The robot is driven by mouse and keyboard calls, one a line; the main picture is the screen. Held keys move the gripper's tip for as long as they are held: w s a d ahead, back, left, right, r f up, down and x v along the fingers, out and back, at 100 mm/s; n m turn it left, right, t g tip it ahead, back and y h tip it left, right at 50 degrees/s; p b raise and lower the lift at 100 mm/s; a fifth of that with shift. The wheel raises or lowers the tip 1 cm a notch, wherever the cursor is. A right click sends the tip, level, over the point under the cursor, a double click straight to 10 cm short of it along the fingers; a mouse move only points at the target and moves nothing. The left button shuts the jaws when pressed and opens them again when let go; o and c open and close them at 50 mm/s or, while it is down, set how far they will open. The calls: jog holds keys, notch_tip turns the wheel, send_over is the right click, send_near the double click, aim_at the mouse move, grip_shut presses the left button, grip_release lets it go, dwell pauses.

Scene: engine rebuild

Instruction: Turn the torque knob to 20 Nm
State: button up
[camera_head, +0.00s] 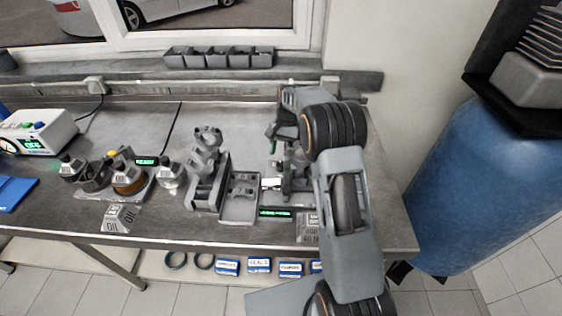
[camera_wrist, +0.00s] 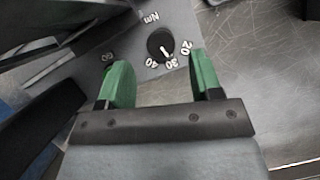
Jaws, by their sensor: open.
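The torque knob (camera_wrist: 160,43) is round and black with a white pointer, on a grey panel in the wrist view. The pointer is aimed at the 30 mark (camera_wrist: 171,62). The 20 mark (camera_wrist: 187,47) lies to its right, and the 40 and 60 marks to its left. My gripper (camera_wrist: 160,60) is open, with one green finger to each side of the knob in the picture. Nothing is between the fingertips, and I cannot tell their distance from the knob. In the head view my arm reaches over the right part of the bench, largely hiding the gripper; the knob cannot be made out there.
A small green display (camera_head: 275,213) sits near the front. A blue barrel (camera_head: 490,180) stands to the right. The window sill carries grey bins (camera_head: 220,58).

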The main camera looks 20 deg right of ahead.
aim_at(281, 164)
jog(key=shift+x, duration=2.25)
